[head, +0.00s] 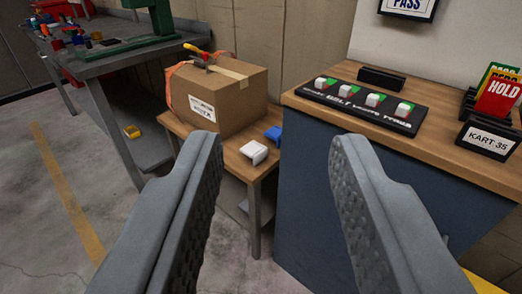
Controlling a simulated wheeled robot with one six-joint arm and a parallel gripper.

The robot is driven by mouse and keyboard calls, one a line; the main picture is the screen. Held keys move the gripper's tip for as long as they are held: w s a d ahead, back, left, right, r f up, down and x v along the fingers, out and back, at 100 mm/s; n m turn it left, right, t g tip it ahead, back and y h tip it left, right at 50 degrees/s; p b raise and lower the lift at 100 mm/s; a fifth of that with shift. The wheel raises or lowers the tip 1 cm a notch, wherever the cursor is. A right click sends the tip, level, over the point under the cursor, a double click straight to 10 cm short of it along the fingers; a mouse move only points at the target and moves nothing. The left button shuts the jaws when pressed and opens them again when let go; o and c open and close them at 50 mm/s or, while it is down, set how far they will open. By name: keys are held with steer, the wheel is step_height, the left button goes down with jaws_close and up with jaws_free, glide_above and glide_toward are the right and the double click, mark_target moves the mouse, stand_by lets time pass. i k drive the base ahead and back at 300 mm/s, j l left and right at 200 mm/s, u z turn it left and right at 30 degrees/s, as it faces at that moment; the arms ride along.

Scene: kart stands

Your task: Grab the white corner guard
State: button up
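The white corner guard (254,152) lies on the small wooden table (235,167), near its front right edge. A blue corner guard (273,134) lies just behind it to the right. My gripper (278,145) is open and empty, its two grey fingers wide apart in the foreground. The white guard shows in the gap between the fingers, beyond them and not touched. A yellow piece (132,131), perhaps another corner guard, lies on the lower shelf of the workbench at left.
A cardboard box (225,93) with orange straps fills the back of the small table. A grey workbench (105,62) stands at left. Floor at left is clear.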

mark_target(253, 149)
steer(key=i+j, duration=0.25)
steer(key=i, duration=0.25)
steer(key=i+j+z, duration=0.1)
steer(key=i, duration=0.45)
steer(key=j, duration=0.1)
